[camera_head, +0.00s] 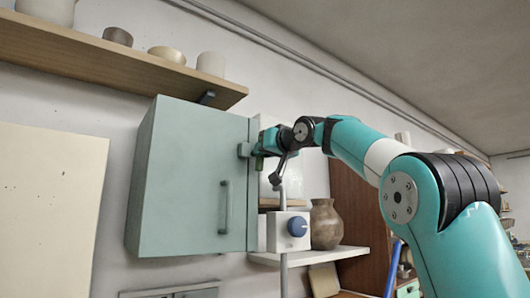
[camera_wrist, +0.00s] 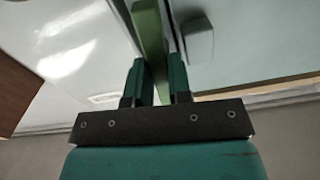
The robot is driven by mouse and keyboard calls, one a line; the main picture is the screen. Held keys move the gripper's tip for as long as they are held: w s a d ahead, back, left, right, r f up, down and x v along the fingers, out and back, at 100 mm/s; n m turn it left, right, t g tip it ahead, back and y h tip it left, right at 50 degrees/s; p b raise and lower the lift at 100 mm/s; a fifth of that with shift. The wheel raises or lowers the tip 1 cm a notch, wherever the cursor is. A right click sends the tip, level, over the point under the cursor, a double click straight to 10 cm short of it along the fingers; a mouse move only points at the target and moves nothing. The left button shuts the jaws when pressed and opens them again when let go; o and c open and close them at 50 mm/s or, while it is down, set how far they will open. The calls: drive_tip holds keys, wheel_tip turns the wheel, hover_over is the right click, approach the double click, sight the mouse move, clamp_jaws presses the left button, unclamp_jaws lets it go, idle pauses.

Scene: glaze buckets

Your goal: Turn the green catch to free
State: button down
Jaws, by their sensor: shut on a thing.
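The green catch (camera_wrist: 150,35) is a flat green bar in the wrist view, running up from between my gripper's two fingers. My gripper (camera_wrist: 157,62) is shut on it, with one finger on each side. In the head view my gripper (camera_head: 262,148) is at the upper right edge of a pale green cabinet (camera_head: 185,170), and a small bit of the catch (camera_head: 259,163) shows below the fingers. The rest of the catch is hidden there by the gripper. The cabinet door has a vertical handle (camera_head: 225,208) and looks closed.
A wooden shelf (camera_head: 110,62) with several pots is above the cabinet.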

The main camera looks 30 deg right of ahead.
drive_tip(key=shift+f+n, duration=0.1)
drive_tip(key=shift+n, duration=0.5)
drive_tip(key=c, duration=1)
unclamp_jaws()
drive_tip(key=shift+c, duration=0.2)
drive_tip(key=shift+s, duration=0.1)
drive_tip(key=s+b, duration=0.5)
drive_tip(key=s, duration=1.2)
drive_tip(key=shift+d, duration=0.3)
drive_tip(key=shift+s, duration=0.1)
